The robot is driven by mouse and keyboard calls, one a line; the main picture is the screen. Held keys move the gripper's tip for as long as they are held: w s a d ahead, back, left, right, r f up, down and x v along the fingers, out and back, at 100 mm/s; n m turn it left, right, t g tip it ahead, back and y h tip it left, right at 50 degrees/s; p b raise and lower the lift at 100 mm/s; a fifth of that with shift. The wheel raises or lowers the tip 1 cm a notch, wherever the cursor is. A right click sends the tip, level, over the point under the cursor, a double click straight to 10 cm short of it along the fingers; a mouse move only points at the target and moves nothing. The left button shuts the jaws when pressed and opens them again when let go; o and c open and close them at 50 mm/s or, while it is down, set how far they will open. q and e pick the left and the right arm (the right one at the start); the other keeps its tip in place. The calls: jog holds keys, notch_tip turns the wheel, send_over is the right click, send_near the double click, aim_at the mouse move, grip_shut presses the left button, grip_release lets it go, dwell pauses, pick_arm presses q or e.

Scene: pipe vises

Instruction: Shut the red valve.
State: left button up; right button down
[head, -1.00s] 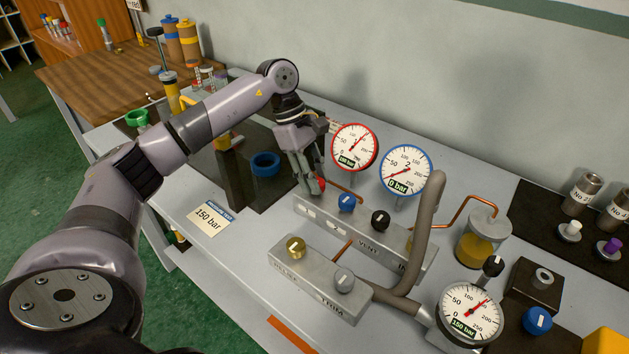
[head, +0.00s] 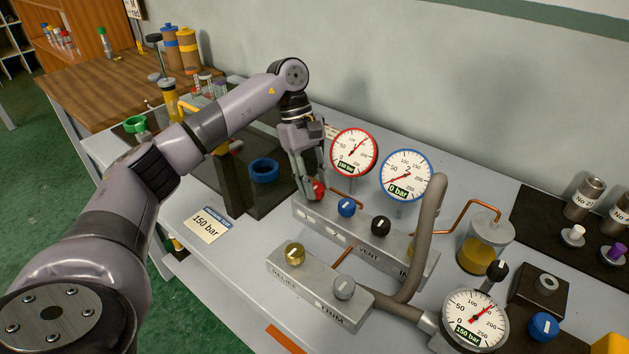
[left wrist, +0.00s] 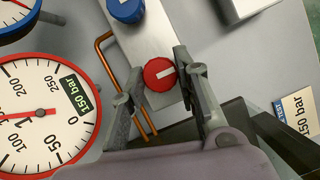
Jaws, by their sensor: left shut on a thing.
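The red valve (head: 319,190) is a round knob at the left end of the rear metal block (head: 332,229). My left gripper (head: 312,188) reaches down over it and is shut on it, partly hiding it in the head view. In the left wrist view the red knob (left wrist: 160,75) sits between the two fingers, its white pointer line lying nearly crosswise between them. The red-rimmed gauge (head: 354,152) behind it shows 150 bar on its label; the blue-rimmed gauge (head: 406,175) shows 0 bar. My right gripper is not in view.
A blue knob (head: 346,207) and a black knob (head: 381,226) stand on the same block. In front, another block carries a brass knob (head: 294,254) and a grey knob (head: 344,288). A grey hose (head: 426,225) arches up on the right. A 150 bar card (head: 208,224) lies left.

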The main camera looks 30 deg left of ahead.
pick_arm(q)
jog(key=o, duration=1.2)
jog(key=shift+c, duration=0.2)
jog(key=shift+r, duration=0.1)
jog(key=v, duration=1.2)
jog(key=shift+a, duration=0.1)
